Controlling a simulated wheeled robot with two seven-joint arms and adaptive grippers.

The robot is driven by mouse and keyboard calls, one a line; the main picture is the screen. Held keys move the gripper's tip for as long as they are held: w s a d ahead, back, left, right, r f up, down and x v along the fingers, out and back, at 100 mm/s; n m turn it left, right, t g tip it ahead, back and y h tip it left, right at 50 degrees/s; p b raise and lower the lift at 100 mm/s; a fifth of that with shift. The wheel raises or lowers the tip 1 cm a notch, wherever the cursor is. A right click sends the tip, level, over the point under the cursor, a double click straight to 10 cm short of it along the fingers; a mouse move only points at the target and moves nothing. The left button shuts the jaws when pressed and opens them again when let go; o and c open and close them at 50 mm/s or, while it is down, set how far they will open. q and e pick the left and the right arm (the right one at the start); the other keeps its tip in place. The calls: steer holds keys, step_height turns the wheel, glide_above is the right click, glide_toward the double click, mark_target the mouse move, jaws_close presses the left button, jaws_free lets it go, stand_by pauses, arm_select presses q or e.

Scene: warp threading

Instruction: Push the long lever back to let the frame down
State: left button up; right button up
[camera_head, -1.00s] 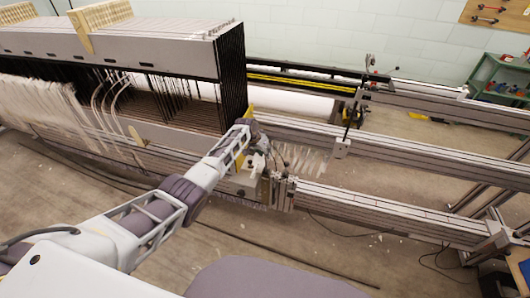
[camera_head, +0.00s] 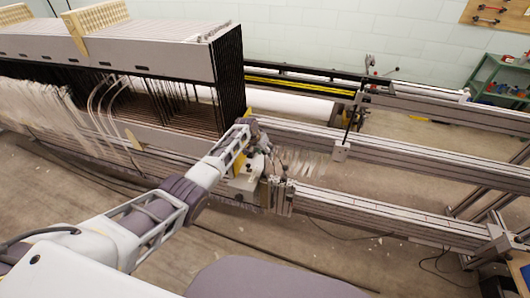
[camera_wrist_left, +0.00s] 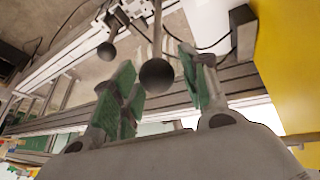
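My left gripper (camera_head: 254,146) is at the right end of the loom's frame stack (camera_head: 150,56), among small levers and clamps. In the left wrist view, its two green-padded fingers (camera_wrist_left: 161,88) are apart. A dark ball knob (camera_wrist_left: 157,75) on a thin rod shows between the fingertips; the pads do not visibly touch it. I cannot tell which knob belongs to the long lever. My right gripper is not in view.
Long metal rails (camera_head: 390,213) run right from the levers. A pale block (camera_head: 245,185) and metal clamps (camera_head: 278,194) sit close to my gripper. White threads (camera_head: 300,160) hang just right of it.

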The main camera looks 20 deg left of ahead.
arm_select(q)
steer(key=shift+s+a+f, duration=0.1)
steer(key=shift+s, duration=0.1)
stand_by(0.3)
steer(key=v, duration=1.1)
steer(key=shift+r, duration=0.4)
stand_by(0.4)
steer(key=shift+s, duration=0.1)
steer(key=shift+f, duration=0.1)
stand_by(0.3)
